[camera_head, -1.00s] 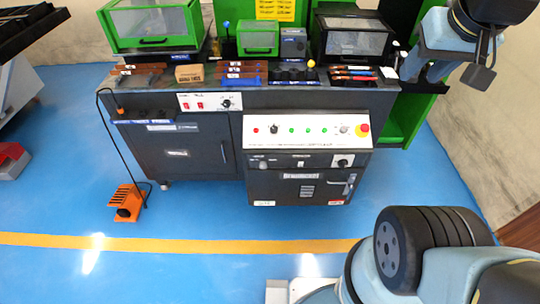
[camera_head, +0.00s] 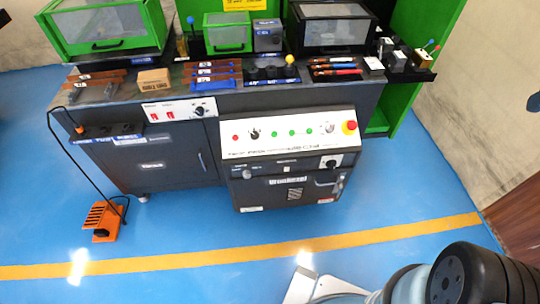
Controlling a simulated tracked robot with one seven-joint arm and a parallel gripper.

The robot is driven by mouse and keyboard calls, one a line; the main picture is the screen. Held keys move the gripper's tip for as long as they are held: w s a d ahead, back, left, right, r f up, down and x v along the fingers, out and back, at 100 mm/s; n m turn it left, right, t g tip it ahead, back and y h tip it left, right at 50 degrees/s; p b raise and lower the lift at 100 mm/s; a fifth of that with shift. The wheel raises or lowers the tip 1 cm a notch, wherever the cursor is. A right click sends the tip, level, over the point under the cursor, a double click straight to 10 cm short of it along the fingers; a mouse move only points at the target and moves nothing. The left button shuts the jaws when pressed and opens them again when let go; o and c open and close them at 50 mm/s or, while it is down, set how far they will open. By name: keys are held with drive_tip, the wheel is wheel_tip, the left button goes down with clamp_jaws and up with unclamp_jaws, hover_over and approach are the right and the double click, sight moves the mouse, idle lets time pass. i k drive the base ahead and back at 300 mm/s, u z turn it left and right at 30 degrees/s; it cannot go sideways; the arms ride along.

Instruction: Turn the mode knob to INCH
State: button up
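The white sloped control panel (camera_head: 290,146) is on the front of the bench. It carries a black knob (camera_head: 254,134) near its left end, a grey knob (camera_head: 329,128) near its right end and a red emergency button (camera_head: 349,127) on yellow. Another dark knob (camera_head: 331,163) is on the strip below, and a small black knob (camera_head: 198,112) is on the upper-left switch panel. The labels are too small to read, so I cannot tell which knob is the mode knob or where it points. My gripper is not in view; parts of my arm show at the lower right.
The bench (camera_head: 150,99) holds copper bars, a cardboard box (camera_head: 154,81) and green guarded machines (camera_head: 104,26). A yellow-topped lever (camera_head: 290,60) stands above the panel. An orange foot pedal (camera_head: 103,218) is on the floor at left.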

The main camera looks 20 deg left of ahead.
sight(248, 174)
drive_tip(key=k, duration=2)
drive_tip(key=u, duration=0.6)
drive_tip(key=i, duration=1)
drive_tip(key=z, duration=0.05)
